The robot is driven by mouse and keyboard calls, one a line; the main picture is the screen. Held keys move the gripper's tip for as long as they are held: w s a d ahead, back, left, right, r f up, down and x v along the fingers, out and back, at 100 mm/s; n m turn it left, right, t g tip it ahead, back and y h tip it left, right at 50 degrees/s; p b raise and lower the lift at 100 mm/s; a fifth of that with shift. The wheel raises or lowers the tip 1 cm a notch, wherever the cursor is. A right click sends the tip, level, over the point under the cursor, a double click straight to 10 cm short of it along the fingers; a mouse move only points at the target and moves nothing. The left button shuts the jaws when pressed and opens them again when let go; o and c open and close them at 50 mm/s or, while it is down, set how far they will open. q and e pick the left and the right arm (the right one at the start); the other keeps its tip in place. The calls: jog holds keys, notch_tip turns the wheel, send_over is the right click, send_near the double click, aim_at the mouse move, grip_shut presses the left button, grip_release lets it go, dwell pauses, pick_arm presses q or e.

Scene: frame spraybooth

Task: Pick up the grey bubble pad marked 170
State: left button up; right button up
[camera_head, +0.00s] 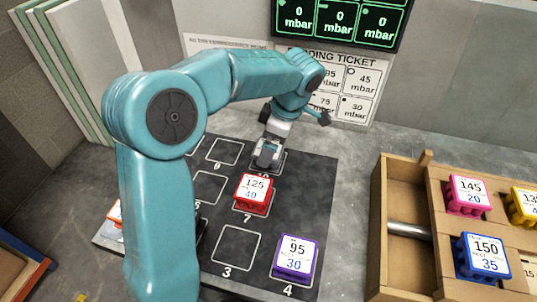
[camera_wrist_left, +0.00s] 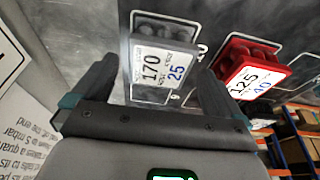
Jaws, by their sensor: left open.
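The grey bubble pad (camera_wrist_left: 165,62) with a white label reading 170 over 25 lies on the dark mat in the left wrist view. My left gripper (camera_wrist_left: 160,80) is open, with one finger on each side of the pad's label in that view. I cannot tell whether the fingers touch it. In the head view my left gripper (camera_head: 268,157) points down over a square at the back of the mat, and it largely hides what is beneath. My right gripper is not in view.
A red pad marked 125 (camera_head: 254,194) lies close in front of my left gripper. A purple pad marked 95 (camera_head: 295,259) lies at the mat's front right. A wooden crate (camera_head: 430,190) at right holds several pads. A loading ticket (camera_head: 343,105) is on the back wall.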

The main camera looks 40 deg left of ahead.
pick_arm(q)
jog(key=shift+a+f, duration=0.2)
jog(key=shift+f, duration=0.4)
jog(key=shift+d+r, duration=0.1)
jog(key=c, duration=1)
jog(key=shift+c, duration=0.3)
jog(key=shift+r, duration=0.1)
